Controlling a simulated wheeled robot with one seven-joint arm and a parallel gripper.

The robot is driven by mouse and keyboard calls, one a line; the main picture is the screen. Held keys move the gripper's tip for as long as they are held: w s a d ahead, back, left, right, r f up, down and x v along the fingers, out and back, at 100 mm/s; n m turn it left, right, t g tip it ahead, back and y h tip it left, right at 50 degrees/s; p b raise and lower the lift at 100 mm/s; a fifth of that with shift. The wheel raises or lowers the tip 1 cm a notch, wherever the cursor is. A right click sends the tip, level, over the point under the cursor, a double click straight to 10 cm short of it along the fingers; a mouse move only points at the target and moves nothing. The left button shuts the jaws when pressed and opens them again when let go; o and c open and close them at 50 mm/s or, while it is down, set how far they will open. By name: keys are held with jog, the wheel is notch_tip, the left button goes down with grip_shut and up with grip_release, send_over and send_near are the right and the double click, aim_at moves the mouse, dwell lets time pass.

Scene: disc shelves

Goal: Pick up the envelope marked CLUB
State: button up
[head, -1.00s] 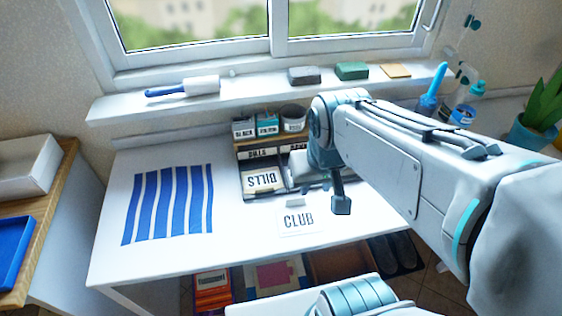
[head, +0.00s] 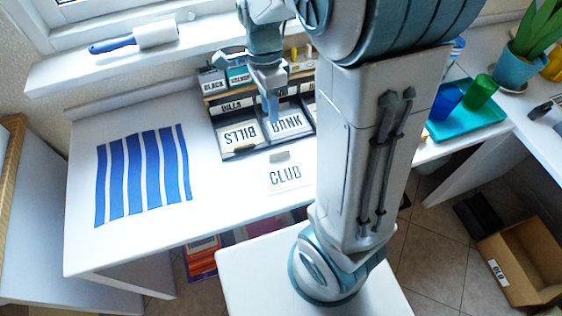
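The envelope marked CLUB (head: 284,176) is white with dark lettering. It lies on the white desk in front of the desk organiser, near the desk's front edge, left of my arm. A small tan piece shows at its far edge. My gripper (head: 272,108) points down above the organiser's BANK compartment, behind the envelope and apart from it. I see no envelope in it. Its fingers look like one narrow shape from here, so their opening is hidden.
A blue-striped sheet (head: 143,176) covers the desk's left part. A teal tray (head: 470,122) with cups stands right. A cardboard box (head: 522,285) is on the floor.

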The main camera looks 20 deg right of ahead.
jog(key=m+b, duration=0.1)
jog(key=b, duration=0.1)
send_over(275, 154)
jog(key=w, duration=0.1)
jog(key=x, duration=0.3)
jog(key=w+x, duration=0.1)
jog(key=x, duration=0.2)
jog(key=w+x, duration=0.1)
jog(key=x, duration=0.2)
jog(key=shift+w+f, duration=0.1)
jog(key=shift+f, duration=0.2)
jog(key=x, duration=0.5)
jog(key=shift+d, duration=0.15)
grip_shut()
